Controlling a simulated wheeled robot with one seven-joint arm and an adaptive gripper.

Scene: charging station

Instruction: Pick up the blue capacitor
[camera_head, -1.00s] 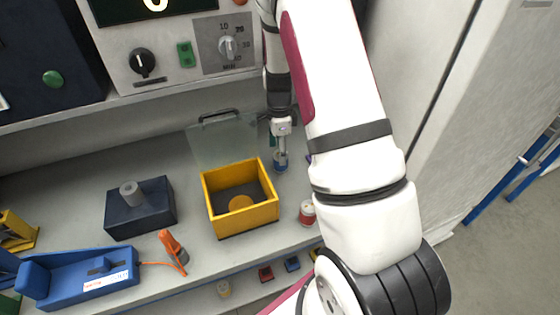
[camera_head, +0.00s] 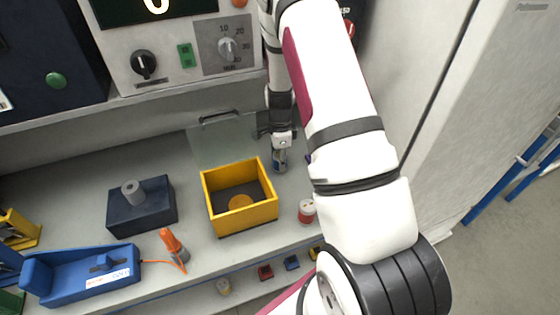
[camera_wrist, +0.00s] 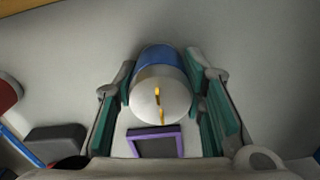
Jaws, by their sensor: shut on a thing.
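The blue capacitor (camera_wrist: 158,58) is a short cylinder with a blue side and a pale end that bears gold terminals. In the wrist view it sits between the two green-padded fingers of my gripper (camera_wrist: 160,105), which are shut on it. In the head view my gripper (camera_head: 281,150) is to the right of the yellow bin, and the capacitor (camera_head: 279,164) shows at its fingertips, close to the bench surface. I cannot tell whether the capacitor touches the bench.
A yellow open bin (camera_head: 247,217) with a clear raised lid (camera_head: 222,143) stands left of my gripper. A red and white cylinder (camera_head: 306,211) is nearer the bench's front edge. A dark block with a grey post (camera_head: 141,207) and a blue tool (camera_head: 82,272) lie further left.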

